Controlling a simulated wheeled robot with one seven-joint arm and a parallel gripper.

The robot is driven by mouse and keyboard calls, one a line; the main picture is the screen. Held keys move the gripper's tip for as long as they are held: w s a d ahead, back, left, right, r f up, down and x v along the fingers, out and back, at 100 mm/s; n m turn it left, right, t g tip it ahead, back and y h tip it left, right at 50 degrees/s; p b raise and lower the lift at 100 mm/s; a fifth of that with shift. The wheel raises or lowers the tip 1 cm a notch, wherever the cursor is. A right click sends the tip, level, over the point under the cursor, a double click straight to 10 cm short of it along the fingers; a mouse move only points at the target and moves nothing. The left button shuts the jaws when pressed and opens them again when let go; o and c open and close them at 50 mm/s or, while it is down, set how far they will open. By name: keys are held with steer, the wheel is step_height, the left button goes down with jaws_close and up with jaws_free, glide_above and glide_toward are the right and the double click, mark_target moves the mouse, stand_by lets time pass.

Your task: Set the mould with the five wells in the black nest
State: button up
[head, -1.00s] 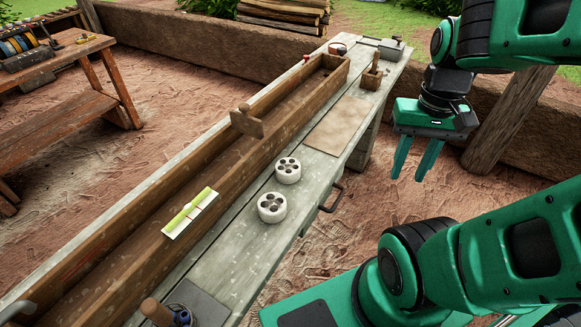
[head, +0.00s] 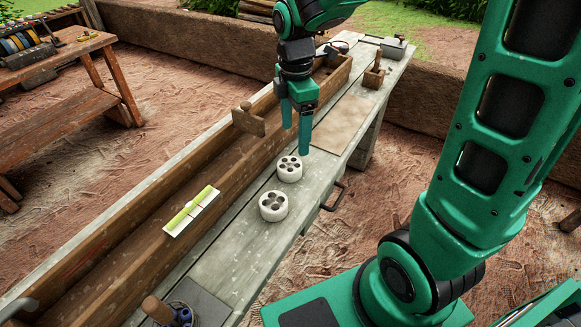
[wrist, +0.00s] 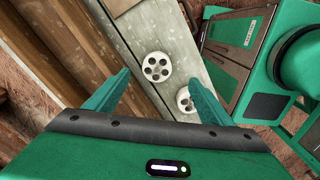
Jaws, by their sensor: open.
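Two round white moulds with dark wells stand upright on the grey bench. In the head view the farther mould (head: 289,168) seems to be the one with the five wells; the nearer mould (head: 273,206) appears to have fewer, larger wells. In the wrist view the farther mould (wrist: 157,67) is fully visible between and beyond the fingertips. The nearer mould (wrist: 184,99) is partly hidden by the right finger. My gripper (head: 296,138) points down, open and empty, above the bench near the farther mould. I cannot clearly identify the black nest.
A long wooden trough (head: 150,225) runs along the bench's left side, with a wooden block (head: 248,120) across it. A level-like yellow-green piece (head: 192,211) lies on the trough. A brown board (head: 338,122) lies beyond the moulds. A dark plate (head: 208,304) lies at the near end.

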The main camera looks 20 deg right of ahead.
mark_target(289, 163)
steer(key=shift+n, duration=0.4)
steer(key=f, duration=0.3)
steer(key=a+f, duration=0.1)
steer(key=f, duration=0.7)
steer(key=shift+w+a, duration=0.15)
steer(key=shift+w, duration=0.25)
steer(key=c, duration=1.4)
steer(key=shift+r, duration=0.1)
